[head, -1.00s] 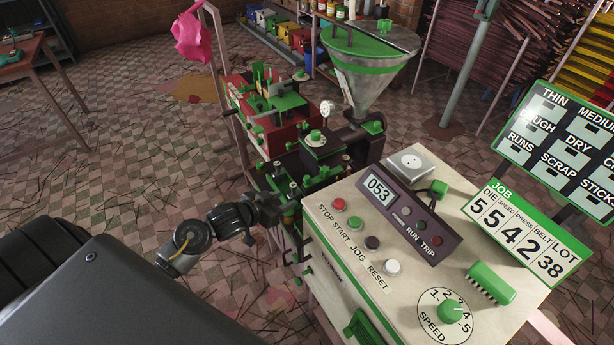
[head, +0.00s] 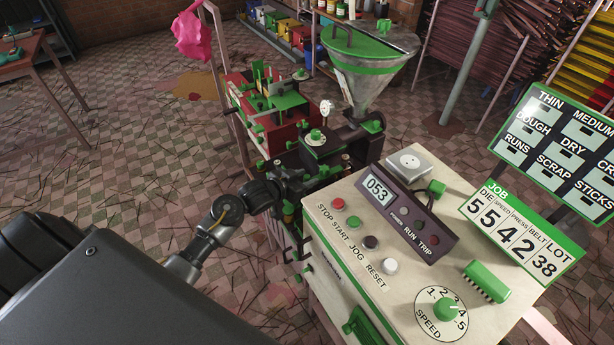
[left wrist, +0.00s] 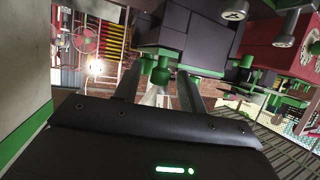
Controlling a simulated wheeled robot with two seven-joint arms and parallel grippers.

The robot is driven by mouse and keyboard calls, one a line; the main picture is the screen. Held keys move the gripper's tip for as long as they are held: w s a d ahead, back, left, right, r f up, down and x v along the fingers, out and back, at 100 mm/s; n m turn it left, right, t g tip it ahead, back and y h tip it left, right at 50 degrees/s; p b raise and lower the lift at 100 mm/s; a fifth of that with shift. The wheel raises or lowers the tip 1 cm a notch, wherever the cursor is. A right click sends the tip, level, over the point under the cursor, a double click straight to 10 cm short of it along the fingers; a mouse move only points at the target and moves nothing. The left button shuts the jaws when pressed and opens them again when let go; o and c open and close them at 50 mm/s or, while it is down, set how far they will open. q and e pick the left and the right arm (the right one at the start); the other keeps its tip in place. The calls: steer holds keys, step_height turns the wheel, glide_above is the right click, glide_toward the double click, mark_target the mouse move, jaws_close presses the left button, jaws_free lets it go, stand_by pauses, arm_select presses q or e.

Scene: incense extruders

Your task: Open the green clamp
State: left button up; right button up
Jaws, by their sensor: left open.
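My left gripper (head: 298,183) is at the dark extruder head, left of the control panel. In the left wrist view, my gripper (left wrist: 160,82) is open, its two grey fingers pointing away from the camera. A green knob-like part (left wrist: 160,71), perhaps on the green clamp, shows between the fingers, below a dark block (left wrist: 185,30). I cannot tell whether the fingers touch it. A similar green part (left wrist: 246,62) hangs to the right, outside the fingers. In the head view my gripper and arm cover much of the clamp area. My right gripper is not in view.
The control cabinet (head: 335,240) stands close to the right of my gripper. A steel hopper (head: 370,75) with a green band rises behind it. A red unit (head: 262,135) with green parts stands beyond. Tiled floor (head: 130,150) is open to the left.

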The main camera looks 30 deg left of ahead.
arm_select(q)
steer(key=shift+w+d+f, duration=0.15)
steer(key=shift+w+f, duration=0.1)
steer(key=shift+w, duration=0.25)
jaws_close()
